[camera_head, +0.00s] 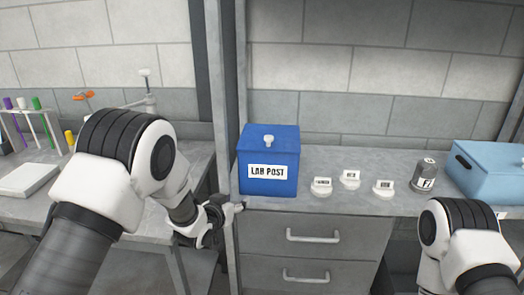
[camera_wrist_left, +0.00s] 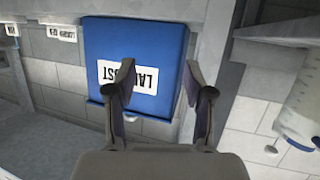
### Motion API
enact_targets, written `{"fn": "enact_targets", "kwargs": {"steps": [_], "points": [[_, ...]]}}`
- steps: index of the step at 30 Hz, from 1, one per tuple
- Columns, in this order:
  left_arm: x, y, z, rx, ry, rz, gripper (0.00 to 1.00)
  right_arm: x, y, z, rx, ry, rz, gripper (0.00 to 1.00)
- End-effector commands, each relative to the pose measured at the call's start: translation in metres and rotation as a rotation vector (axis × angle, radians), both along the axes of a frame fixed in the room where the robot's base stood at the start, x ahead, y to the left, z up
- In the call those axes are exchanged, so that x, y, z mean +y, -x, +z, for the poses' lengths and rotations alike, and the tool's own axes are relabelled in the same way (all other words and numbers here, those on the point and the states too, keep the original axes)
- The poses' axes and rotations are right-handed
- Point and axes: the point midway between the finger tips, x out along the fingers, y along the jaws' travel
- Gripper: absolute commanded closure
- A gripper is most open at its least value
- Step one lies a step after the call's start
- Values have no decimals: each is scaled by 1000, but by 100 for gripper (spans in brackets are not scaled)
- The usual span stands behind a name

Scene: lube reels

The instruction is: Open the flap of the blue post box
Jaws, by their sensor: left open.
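The blue post box (camera_head: 255,188) stands on the grey counter, with a white "LAB POST" label (camera_head: 267,172) on its front. A pale knob (camera_head: 268,139) sits on its top, which looks closed. My left gripper (camera_head: 226,212) is low, at the left of the box's front, near the counter edge. In the left wrist view the picture is upside down: the open, empty fingers (camera_wrist_left: 160,85) point toward the box (camera_wrist_left: 140,45), and one covers part of the label. Whether a finger touches the box I cannot tell. My right gripper is out of view; only its arm shows at lower right.
Several small white labelled pieces (camera_head: 350,179) stand right of the box. Beyond them are a grey labelled can (camera_head: 424,175) and a light blue bin (camera_head: 490,172). A grey post (camera_head: 217,90) rises left of the box. A rack of coloured tubes (camera_head: 35,125) stands far left.

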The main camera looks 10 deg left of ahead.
Motion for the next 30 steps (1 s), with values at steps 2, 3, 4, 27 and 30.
{"fn": "enact_targets", "kwargs": {"steps": [2,3,4,27,30], "points": [[-27,-35,63,-173,21,-57,47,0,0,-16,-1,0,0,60],[-37,-45,91,-235,29,-80,47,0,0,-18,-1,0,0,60],[-43,-50,108,-272,36,-95,47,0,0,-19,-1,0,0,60],[-86,-131,145,-344,46,-123,47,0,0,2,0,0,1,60],[-86,-131,144,-344,46,-123,47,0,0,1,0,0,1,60]]}}
